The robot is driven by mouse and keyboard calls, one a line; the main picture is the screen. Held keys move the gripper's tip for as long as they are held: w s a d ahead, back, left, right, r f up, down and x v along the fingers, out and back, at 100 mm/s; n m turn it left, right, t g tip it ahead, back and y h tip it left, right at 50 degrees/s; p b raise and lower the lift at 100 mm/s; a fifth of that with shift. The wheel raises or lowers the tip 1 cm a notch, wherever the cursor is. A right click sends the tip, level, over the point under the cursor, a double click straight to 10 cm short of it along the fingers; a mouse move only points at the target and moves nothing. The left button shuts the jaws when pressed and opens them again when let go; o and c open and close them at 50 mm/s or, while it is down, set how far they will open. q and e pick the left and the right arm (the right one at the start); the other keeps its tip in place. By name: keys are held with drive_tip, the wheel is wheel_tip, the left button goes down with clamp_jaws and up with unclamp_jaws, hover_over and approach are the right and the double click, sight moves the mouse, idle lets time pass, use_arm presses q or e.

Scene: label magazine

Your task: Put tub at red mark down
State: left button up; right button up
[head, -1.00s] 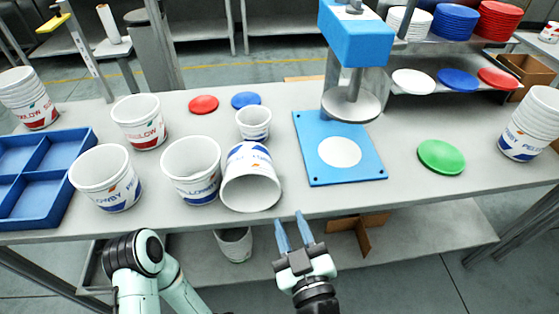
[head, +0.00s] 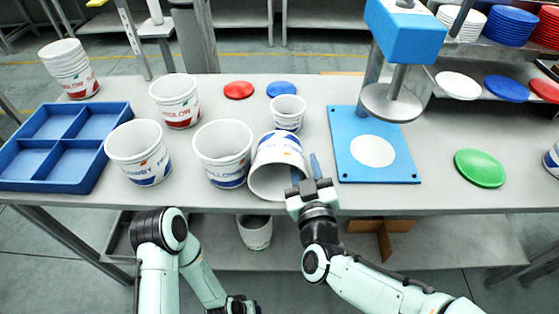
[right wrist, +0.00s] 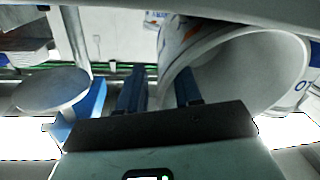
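A white tub with a blue label (head: 277,168) lies on its side at the table's front edge, its mouth facing me. My right gripper (head: 306,172) is at the right side of its mouth. The fingers are apart; in the right wrist view the gripper (right wrist: 158,88) seems to straddle the wall of the tub (right wrist: 235,75), and whether it touches is unclear. A flat red disc (head: 239,90) lies at the back of the table; I see no other red mark on the tabletop. My left gripper (head: 240,304) is low at the bottom edge, its fingers not readable.
Upright tubs stand left of the lying one: a blue-labelled one (head: 222,153), another (head: 138,152) and a red-labelled one (head: 175,101). A small tub (head: 288,112) stands behind. A blue disc (head: 281,89), blue divided tray (head: 50,147) and blue press (head: 352,150) are nearby.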

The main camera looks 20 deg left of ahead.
drive_tip(key=shift+w+a, duration=0.1)
drive_tip(key=shift+w, duration=0.15)
clamp_jaws()
drive_tip(key=shift+r, duration=0.15)
